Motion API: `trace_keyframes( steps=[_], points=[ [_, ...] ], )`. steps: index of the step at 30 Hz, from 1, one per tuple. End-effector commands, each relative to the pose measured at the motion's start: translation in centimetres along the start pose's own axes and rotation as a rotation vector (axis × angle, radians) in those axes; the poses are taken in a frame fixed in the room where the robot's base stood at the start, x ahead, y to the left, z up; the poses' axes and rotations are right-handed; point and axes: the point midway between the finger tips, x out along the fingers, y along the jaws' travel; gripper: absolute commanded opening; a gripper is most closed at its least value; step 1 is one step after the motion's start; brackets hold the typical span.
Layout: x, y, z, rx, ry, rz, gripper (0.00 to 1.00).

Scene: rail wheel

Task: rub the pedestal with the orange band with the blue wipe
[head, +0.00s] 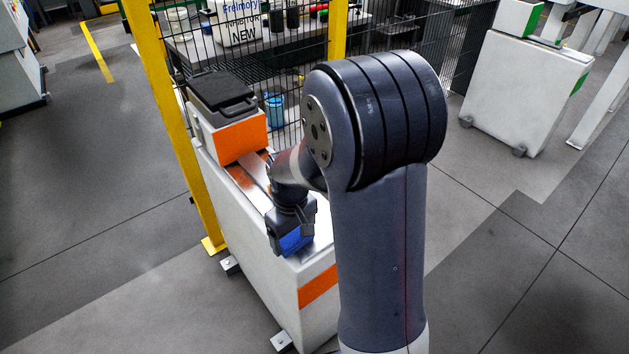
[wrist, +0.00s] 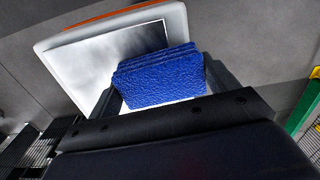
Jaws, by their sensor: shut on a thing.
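The pedestal (head: 257,273) is white with an orange band (head: 318,287) near its top edge. It stands left of my arm in the head view, and its bright metal top (wrist: 89,73) shows in the wrist view. My gripper (wrist: 160,88) is shut on the blue wipe (wrist: 162,77), a folded, textured blue cloth. In the head view the wipe (head: 296,240) sits at the near end of the pedestal top, under my gripper. I cannot tell whether it touches the surface. My arm hides part of the pedestal's right side.
An orange-fronted box (head: 238,138) with a black top stands at the far end of the pedestal. A yellow post (head: 168,110) and a wire mesh fence (head: 250,60) stand behind. A white cabinet (head: 520,90) stands at the right, with open floor before it.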

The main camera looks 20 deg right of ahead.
Motion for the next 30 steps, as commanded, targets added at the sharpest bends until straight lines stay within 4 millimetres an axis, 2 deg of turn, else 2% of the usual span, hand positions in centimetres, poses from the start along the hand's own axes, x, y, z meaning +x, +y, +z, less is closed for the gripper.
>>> trace_keyframes(
  steps=[3,18,24,30],
  points=[
    [-2.8,0.0,-0.1,0.001,0.005,0.002,0.6],
    [-7.1,-0.2,-0.3,0.003,0.001,0.0,0.6],
    [-8.2,-0.3,-0.4,0.004,0.001,0.001,0.6],
    [-8.2,-0.3,-0.4,0.004,0.001,0.0,0.6]
  ],
)
